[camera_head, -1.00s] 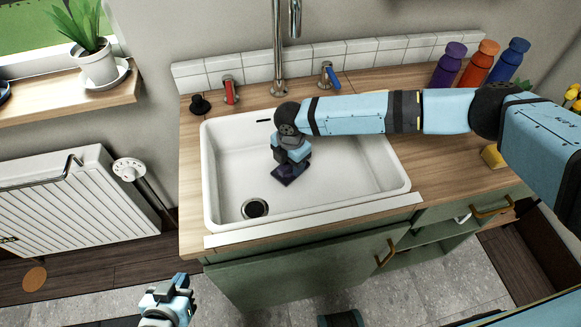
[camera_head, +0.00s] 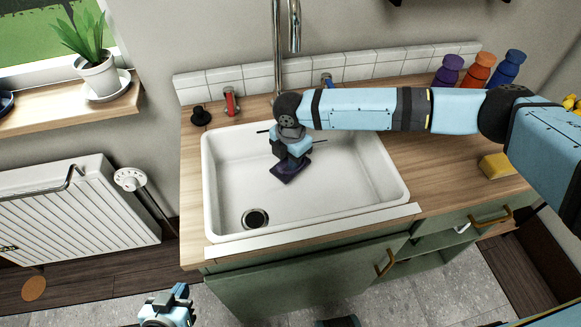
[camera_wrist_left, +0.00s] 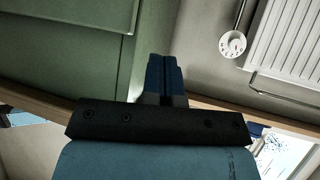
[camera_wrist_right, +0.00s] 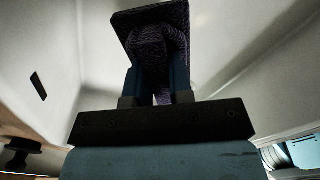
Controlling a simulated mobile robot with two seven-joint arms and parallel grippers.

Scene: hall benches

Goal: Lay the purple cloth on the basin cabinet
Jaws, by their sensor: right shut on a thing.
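The purple cloth (camera_head: 288,173) is a small dark piece held in my right gripper (camera_head: 291,158), over the white sink bowl. In the right wrist view the cloth (camera_wrist_right: 150,22) is bunched between the two fingers and spreads flat beyond their tips. I cannot tell whether it touches the bowl. The basin cabinet (camera_head: 440,160) has a wooden top, green doors and the inset sink (camera_head: 390,185). My left gripper (camera_head: 180,292) is empty in front of the cabinet, low at the picture's bottom; its fingers (camera_wrist_left: 164,72) are together in the left wrist view.
Purple, orange and blue bottles (camera_head: 477,70) stand at the back right of the top. A yellow sponge-like block (camera_head: 496,166) lies at its right end. The tap (camera_head: 279,50) rises behind the sink. A radiator (camera_head: 75,210) is at left. The top right of the sink is mostly clear.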

